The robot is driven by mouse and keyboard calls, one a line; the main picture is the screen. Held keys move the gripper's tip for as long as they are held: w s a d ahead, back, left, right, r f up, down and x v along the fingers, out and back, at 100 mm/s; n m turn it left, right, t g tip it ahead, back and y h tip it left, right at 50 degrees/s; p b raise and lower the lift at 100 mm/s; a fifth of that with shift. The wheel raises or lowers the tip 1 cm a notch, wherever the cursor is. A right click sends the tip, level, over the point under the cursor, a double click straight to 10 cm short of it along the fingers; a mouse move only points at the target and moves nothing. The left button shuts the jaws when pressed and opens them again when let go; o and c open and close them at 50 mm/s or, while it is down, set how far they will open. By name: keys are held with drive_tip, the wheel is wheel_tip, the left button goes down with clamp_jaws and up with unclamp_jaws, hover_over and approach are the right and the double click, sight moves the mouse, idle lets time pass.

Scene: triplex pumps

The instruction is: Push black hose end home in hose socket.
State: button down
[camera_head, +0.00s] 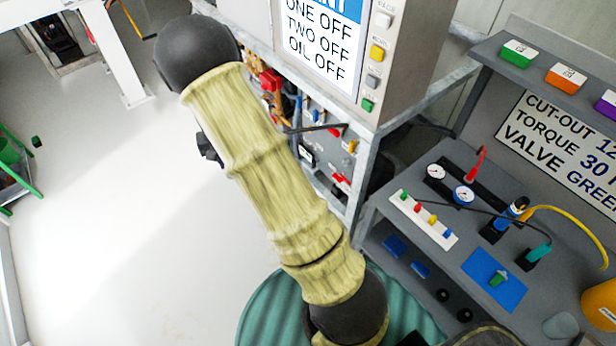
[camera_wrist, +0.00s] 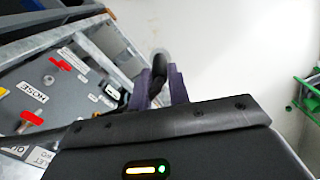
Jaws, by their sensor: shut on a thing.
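In the wrist view, my gripper (camera_wrist: 161,82) has its two purple fingers closed on a black, rounded hose end (camera_wrist: 159,66). The hose end points away from me and stands clear in front of the pale floor. The grey panel with a "HOSE" label (camera_wrist: 33,92) is to the left, apart from the hose end. I cannot make out for certain which fitting on it is the hose socket. In the head view, my sleeved arm crosses the middle and my gripper is not clearly seen. A black line (camera_head: 320,128) shows beside the panel there.
The panel carries red handles (camera_wrist: 60,65) and sits within a grey metal frame (camera_head: 362,165). A grey bench (camera_head: 450,265) with gauges and cables is at the right. Open pale floor (camera_head: 110,230) lies to the left.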

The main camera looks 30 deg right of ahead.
drive_tip(key=shift+w, duration=0.15)
drive_tip(key=s+d+f+n+g+h+b, duration=0.45)
drive_tip(key=s+d+f+n+g, duration=0.25)
drive_tip(key=s+d+f+n, duration=0.45)
drive_tip(key=w+d+f+n+t+h+b, duration=0.2)
drive_tip(key=d+f+n+t+h+b, duration=0.2)
drive_tip(key=d+f+n+t+h, duration=0.4)
drive_tip(key=d+n+h, duration=0.3)
drive_tip(key=h, duration=0.2)
drive_tip(key=shift+w+d+f+t+b, duration=0.3)
drive_tip(key=shift+w+d+f+b, duration=0.05)
drive_tip(key=shift+d+b, duration=0.05)
drive_tip(key=shift+h, duration=0.25)
